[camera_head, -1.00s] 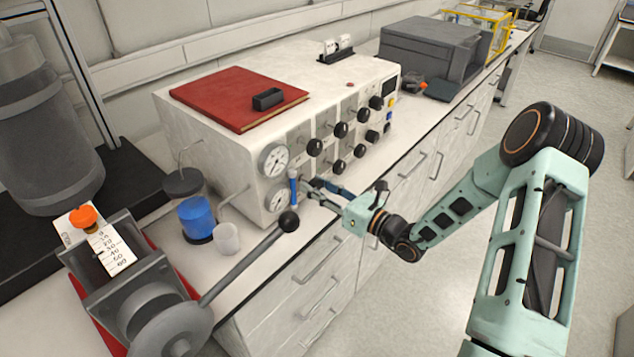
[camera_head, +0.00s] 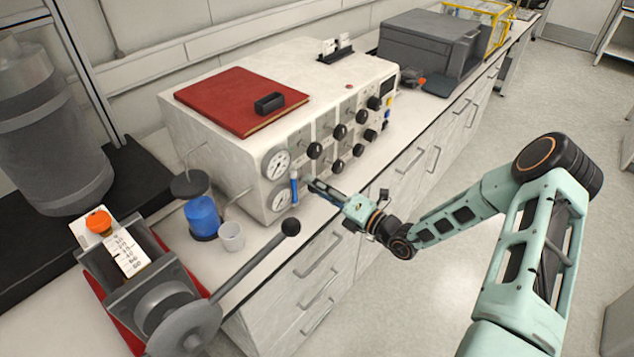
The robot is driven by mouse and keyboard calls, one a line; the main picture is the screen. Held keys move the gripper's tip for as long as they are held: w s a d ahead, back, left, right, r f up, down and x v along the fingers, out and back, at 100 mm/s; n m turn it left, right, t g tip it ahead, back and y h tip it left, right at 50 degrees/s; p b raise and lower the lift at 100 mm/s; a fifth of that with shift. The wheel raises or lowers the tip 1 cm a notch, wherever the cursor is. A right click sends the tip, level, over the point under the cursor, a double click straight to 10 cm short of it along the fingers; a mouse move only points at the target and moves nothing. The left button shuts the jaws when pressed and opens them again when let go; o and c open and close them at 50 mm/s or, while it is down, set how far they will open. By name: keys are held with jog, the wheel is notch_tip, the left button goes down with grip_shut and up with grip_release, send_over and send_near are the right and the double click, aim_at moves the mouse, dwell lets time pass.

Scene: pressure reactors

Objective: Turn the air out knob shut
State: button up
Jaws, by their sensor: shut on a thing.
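The white reactor control box (camera_head: 225,160) stands on the bench with several black knobs (camera_head: 340,131) on its front panel. Two round gauges sit at its left end, an upper one (camera_head: 276,163) and a lower one (camera_head: 279,199). My gripper (camera_head: 309,184) reaches in from the right to the lower left of the panel, just right of a blue-handled part (camera_head: 294,190). Its fingers are close together at the panel, shut on a small part there that I take for the air out knob. The fingers hide that knob, and its label cannot be read.
A lever with a black ball end (camera_head: 290,227) sticks out close to my gripper's left. A blue-filled jar (camera_head: 203,216) and a white cup (camera_head: 231,236) stand left of the box. A red folder (camera_head: 225,97) lies on top.

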jog(key=shift+m+p, duration=0.5)
jog(key=shift+m, duration=1)
jog(key=o, duration=1.2)
jog(key=shift+c, duration=0.2)
jog(key=v, duration=1.2)
jog(key=shift+s, duration=0.1)
